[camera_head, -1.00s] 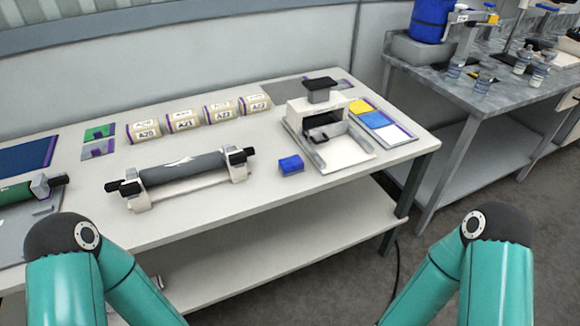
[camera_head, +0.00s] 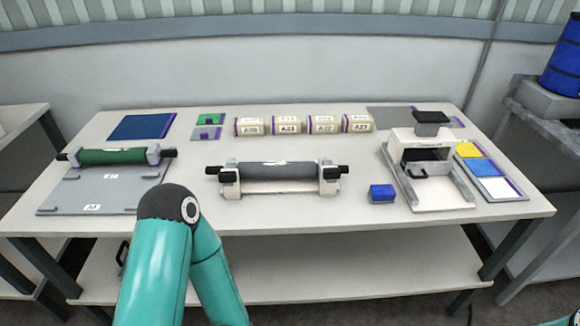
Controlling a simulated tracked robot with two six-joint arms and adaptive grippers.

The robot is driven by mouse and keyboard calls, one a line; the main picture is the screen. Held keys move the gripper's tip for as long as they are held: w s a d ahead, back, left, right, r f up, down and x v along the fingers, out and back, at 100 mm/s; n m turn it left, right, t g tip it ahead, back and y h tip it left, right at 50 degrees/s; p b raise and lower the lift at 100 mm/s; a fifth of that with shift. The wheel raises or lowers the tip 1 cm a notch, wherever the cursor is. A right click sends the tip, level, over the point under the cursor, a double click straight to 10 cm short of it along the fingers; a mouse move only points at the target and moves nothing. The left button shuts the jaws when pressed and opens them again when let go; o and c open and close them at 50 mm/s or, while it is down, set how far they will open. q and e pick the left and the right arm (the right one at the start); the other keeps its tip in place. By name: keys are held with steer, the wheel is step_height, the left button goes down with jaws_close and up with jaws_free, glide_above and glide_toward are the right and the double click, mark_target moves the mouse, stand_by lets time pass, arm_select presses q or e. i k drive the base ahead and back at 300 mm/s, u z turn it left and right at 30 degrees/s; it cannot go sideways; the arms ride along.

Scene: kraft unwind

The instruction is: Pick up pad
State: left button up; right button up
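I cannot tell which thing is the pad. A small blue block (camera_head: 381,193) lies on the table near its front edge, right of the middle. Flat pieces with purple edges lie at the back left: green (camera_head: 210,119) and grey (camera_head: 205,133). Yellow (camera_head: 467,149), blue (camera_head: 483,167) and white (camera_head: 498,187) flat areas lie in a row at the right. A larger dark blue flat sheet (camera_head: 141,127) lies at the far left. My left arm shows at the lower left, but neither gripper is in view.
The pale table (camera_head: 300,215) has a lower shelf (camera_head: 330,265). A grey roll on a stand (camera_head: 275,172) is in the middle, a green roll (camera_head: 112,157) at the left. Several labelled cream rolls (camera_head: 286,126) line the back. A white press (camera_head: 425,150) stands right of the blue block.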

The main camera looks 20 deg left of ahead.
mark_target(378, 194)
steer(key=z, duration=0.25)
steer(key=i, duration=0.2)
steer(key=u, duration=2.4)
steer(key=k, duration=1.3)
steer(key=z, duration=1.05)
steer(key=i, duration=1.2)
steer(key=u, duration=0.1)
